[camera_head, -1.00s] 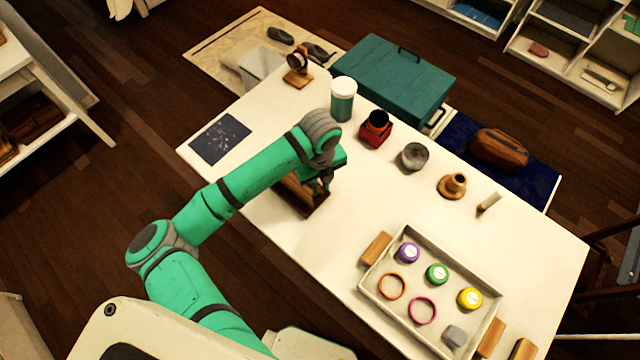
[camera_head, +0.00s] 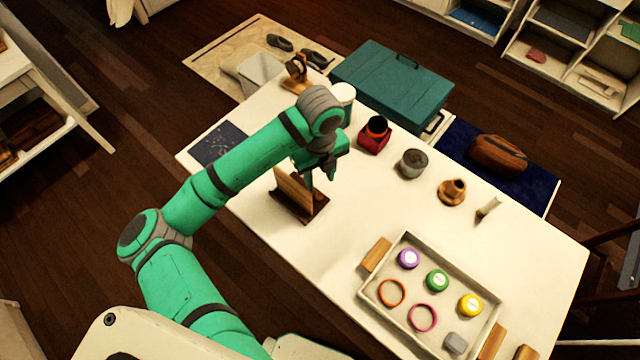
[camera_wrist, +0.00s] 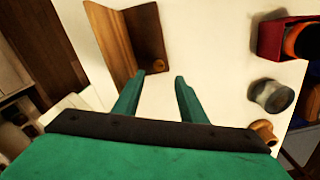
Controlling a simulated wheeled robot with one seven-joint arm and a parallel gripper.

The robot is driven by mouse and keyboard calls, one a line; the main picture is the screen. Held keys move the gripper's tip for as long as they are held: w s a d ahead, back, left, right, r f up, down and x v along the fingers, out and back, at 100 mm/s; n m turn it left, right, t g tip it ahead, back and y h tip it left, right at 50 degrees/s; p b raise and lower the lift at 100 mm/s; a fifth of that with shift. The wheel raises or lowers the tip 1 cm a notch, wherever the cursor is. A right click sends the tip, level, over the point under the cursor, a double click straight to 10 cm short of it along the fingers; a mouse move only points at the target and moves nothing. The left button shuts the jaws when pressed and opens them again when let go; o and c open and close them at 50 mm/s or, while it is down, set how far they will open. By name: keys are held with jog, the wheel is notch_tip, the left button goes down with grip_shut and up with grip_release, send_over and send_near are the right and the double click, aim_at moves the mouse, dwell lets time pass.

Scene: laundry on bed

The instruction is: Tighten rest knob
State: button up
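The wooden rest (camera_head: 293,190) stands on the white table, with a tilted panel joined to a darker base. In the wrist view the rest (camera_wrist: 112,40) is at the upper left. A small round wooden knob (camera_wrist: 158,66) sits at the lower end of its darker board. My gripper (camera_head: 323,172) is above and beside the rest in the head view. In the wrist view my gripper (camera_wrist: 158,80) has its two fingers apart, with nothing between them. The knob shows just beyond the fingertips; I cannot tell the exact gap. The knob is not clear in the head view.
A red inkpot-like box (camera_head: 374,138), a grey jar (camera_head: 413,163) and a wooden holder (camera_head: 452,192) stand right of my gripper. A white tray (camera_head: 374,284) with colored lids and rings lies at the front right. The table between rest and tray is mostly clear.

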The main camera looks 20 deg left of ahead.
notch_tip(320, 180, up, 3)
jog(key=shift+a+f, duration=0.1)
jog(key=shift+f, duration=0.05)
jog(key=shift+s, duration=0.1)
